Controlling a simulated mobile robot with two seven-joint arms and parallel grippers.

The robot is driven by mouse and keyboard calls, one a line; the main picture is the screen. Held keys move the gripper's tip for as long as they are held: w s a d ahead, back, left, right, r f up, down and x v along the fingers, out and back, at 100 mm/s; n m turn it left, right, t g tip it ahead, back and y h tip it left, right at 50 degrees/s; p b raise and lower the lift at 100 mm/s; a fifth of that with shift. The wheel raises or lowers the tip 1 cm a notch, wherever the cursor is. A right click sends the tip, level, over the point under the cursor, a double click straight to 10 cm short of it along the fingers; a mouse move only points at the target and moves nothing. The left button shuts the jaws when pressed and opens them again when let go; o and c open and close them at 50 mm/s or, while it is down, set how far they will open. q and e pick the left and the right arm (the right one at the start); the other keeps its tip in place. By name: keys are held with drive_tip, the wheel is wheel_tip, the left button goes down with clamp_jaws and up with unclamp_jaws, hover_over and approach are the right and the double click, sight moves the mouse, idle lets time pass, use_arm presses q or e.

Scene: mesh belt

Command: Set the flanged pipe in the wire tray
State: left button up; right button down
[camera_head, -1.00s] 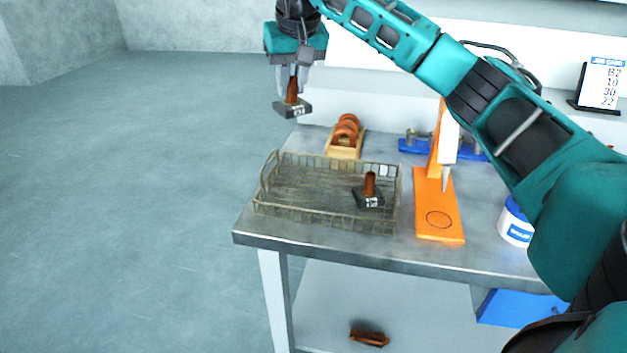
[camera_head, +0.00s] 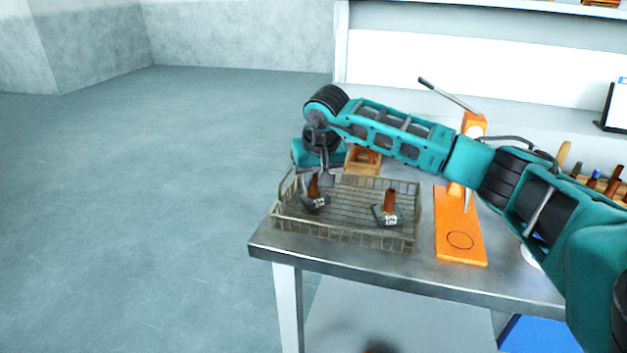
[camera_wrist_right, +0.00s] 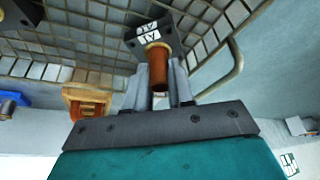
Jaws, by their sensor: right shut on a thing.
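The wire tray (camera_head: 345,237) stands on the bench's left end. One flanged pipe (camera_head: 388,214), a brown tube on a dark square flange with a white label, stands upright in its right half. My right gripper (camera_head: 319,180) is shut on another flanged pipe (camera_head: 313,202), tube up and flange down, within the tray's left part. I cannot tell whether its flange touches the mesh. In the right wrist view, the fingers grip the brown tube (camera_wrist_right: 158,70) and the labelled flange lies against the mesh background. My left gripper is not in view.
A wooden holder (camera_head: 362,162) stands behind the tray, partly hidden by my arm. An orange press stand (camera_head: 460,240) is to the tray's right. The bench's front edge (camera_head: 400,280) runs close to the tray. Mesh between the two pipes is bare.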

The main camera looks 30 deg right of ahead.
drive_tip(key=shift+f, duration=0.2)
drive_tip(key=c, duration=1)
unclamp_jaws()
drive_tip(key=shift+f, duration=0.1)
